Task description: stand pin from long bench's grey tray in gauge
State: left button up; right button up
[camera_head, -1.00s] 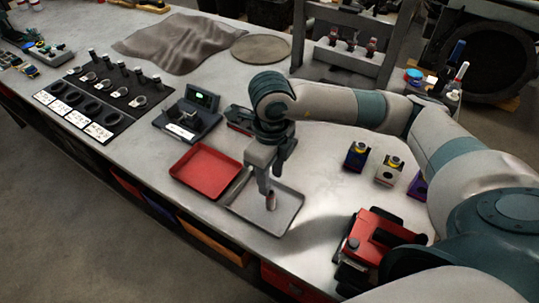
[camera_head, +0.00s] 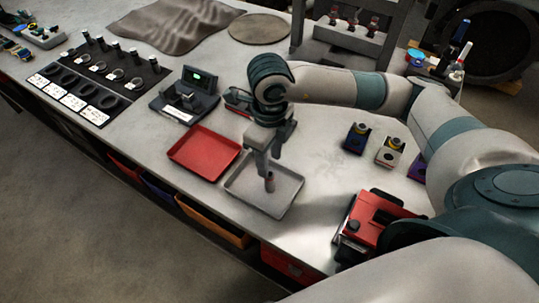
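The grey tray (camera_head: 284,206) lies on the long bench, right of a red tray. A small dark reddish pin (camera_head: 270,183) stands out against the tray floor, roughly upright. My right gripper (camera_head: 268,174) points down over this tray, with its fingertips at the pin's upper part. The fingers and pin overlap in this view, so I cannot tell whether they are closed on it or whether the pin touches the tray. The gauge (camera_head: 186,97), a dark device with a lit green display, stands behind the red tray. My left gripper is not in view.
The red tray (camera_head: 204,152) lies between the gauge and the grey tray. A black rack (camera_head: 100,75) with rings and pegs is at left. A red machine (camera_head: 375,222) stands right of the grey tray. Small coloured blocks (camera_head: 356,138) stand further back.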

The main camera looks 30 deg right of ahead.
aim_at(270, 174)
notch_tip(270, 174, down, 4)
jog(key=shift+f+b, duration=0.25)
jog(key=shift+b, duration=0.85)
notch_tip(270, 174, down, 3)
jog(key=b, duration=0.3)
jog(key=shift+r, duration=0.1)
grip_shut()
jog(key=shift+r, duration=0.1)
jog(key=shift+r, duration=0.1)
jog(key=shift+r+p, duration=1.15)
jog(key=shift+r, duration=1.4)
